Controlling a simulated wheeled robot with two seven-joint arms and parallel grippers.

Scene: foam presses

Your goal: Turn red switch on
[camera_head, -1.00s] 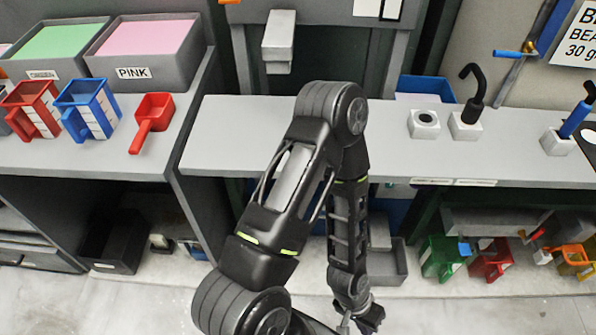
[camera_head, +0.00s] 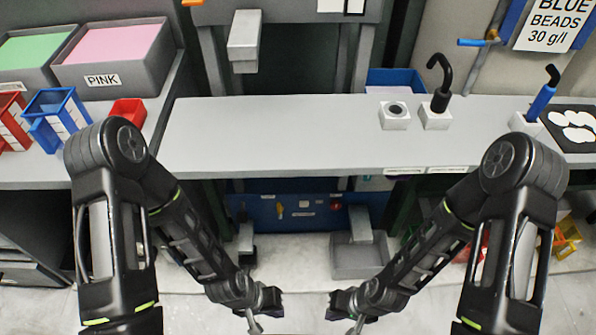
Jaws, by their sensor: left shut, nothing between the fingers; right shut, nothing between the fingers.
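A dark blue panel (camera_head: 262,213) stands under the grey worktop, near the floor. It carries several small fittings, among them a small red one (camera_head: 336,205) near its right end. This may be the red switch, but it is too small to tell its position. My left gripper (camera_head: 266,304) is shut and empty, low in front of the panel and apart from it. My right gripper (camera_head: 343,306) is shut and empty, to the right of the left one, also apart from the panel.
The grey worktop (camera_head: 270,140) lies above the panel. A grey bin (camera_head: 360,262) stands on the floor below the panel's right side. White blocks (camera_head: 395,120) and a black hooked tool (camera_head: 440,85) stand on the worktop. Open floor lies between my arms.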

